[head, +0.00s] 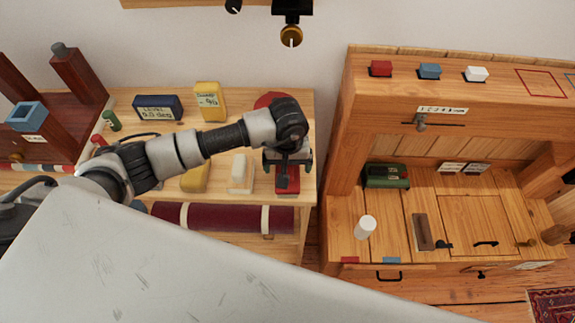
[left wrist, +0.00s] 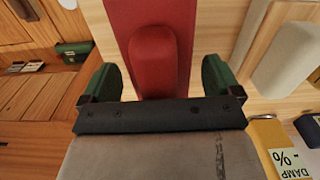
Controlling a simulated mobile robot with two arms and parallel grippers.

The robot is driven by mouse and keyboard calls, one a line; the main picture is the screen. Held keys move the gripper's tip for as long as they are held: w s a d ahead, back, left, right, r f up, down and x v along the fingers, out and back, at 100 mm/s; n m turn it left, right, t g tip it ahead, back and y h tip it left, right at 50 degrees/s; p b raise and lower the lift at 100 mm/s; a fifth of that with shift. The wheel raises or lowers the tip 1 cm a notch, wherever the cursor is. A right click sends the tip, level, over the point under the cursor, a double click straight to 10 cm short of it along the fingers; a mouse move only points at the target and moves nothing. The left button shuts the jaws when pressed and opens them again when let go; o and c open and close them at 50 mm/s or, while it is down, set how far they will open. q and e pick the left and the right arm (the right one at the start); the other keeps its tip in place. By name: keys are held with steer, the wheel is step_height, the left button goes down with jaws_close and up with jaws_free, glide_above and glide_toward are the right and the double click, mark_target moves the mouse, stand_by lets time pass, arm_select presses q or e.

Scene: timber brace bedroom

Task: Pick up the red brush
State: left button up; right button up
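The red brush (head: 288,190) lies on the wooden shelf table near its right end, partly hidden under my left gripper (head: 287,165). In the left wrist view, the red brush (left wrist: 152,55) shows a long flat red body with a raised rounded handle. My left gripper (left wrist: 157,82) is open, with one green-padded finger on each side of the handle. A gap shows between each finger and the handle. Whether the fingers reach down beside it or stay above it is hard to tell. My right gripper is not in view.
A white brush (head: 240,173) and a yellow one (head: 195,177) lie to the left of the red brush. Yellow (head: 209,100) and dark blue (head: 158,107) labelled blocks stand behind. A wooden bench (head: 395,225) with a white cylinder (head: 365,226) is at right.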

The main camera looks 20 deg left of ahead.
arm_select(q)
steer(key=c, duration=1)
steer(key=shift+r, duration=0.2)
steer(key=shift+w+r, duration=0.1)
steer(key=shift+r, duration=0.2)
steer(key=r, duration=0.1)
steer(key=d+r+b, duration=0.1)
steer(key=r, duration=0.1)
steer(key=shift+s+r, duration=0.2)
steer(key=shift+r, duration=0.1)
steer(key=s+d+r+b, duration=0.1)
steer(key=s+d+r, duration=0.1)
steer(key=d, duration=0.3)
steer(key=s+d+r+b, duration=0.1)
steer(key=s+d+r, duration=0.1)
steer(key=d+r, duration=0.2)
steer(key=shift+s+d+r, duration=0.25)
steer(key=shift+d, duration=0.1)
